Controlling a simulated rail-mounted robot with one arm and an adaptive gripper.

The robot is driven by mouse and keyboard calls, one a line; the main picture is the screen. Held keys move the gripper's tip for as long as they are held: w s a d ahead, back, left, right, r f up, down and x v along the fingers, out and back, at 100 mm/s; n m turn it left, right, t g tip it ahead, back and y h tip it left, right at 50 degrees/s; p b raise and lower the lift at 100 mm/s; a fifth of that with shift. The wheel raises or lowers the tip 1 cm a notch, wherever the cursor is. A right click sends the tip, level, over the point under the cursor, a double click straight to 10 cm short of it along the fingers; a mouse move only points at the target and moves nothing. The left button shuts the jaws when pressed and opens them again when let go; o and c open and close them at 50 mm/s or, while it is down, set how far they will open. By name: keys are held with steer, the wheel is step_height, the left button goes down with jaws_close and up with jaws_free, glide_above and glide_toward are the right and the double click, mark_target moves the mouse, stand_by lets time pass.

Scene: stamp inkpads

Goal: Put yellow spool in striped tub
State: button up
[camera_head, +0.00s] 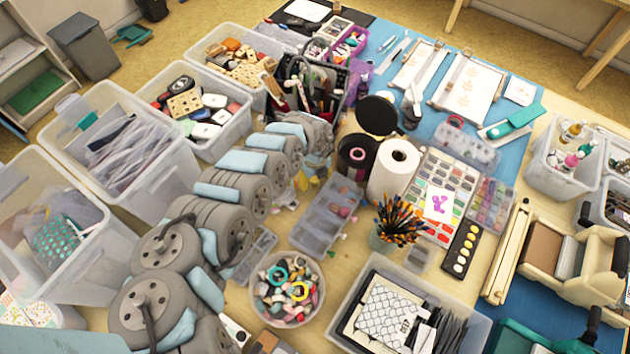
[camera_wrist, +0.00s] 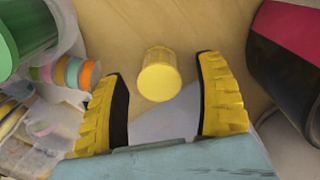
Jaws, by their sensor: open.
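The yellow spool (camera_wrist: 160,78) stands on the wooden table in the wrist view, its round end toward the camera. My gripper (camera_wrist: 160,70) is open, with one yellow, black-padded finger on each side of the spool and a gap to both. In the head view my gripper (camera_head: 314,165) is at the end of my arm near the table's middle, and I cannot make out the spool there. I cannot identify a striped tub for certain in either view.
A clear divided tray (camera_head: 328,215) and a black and pink cylinder (camera_head: 357,153) stand near my gripper; paper roll (camera_head: 395,168) is right of that. A round tub of coloured pieces (camera_head: 287,288) stands in front. In the wrist view, a green object (camera_wrist: 28,30) is at left.

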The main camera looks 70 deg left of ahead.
steer(key=shift+a+f, duration=0.1)
steer(key=shift+f, duration=0.35)
steer(key=c, duration=1.2)
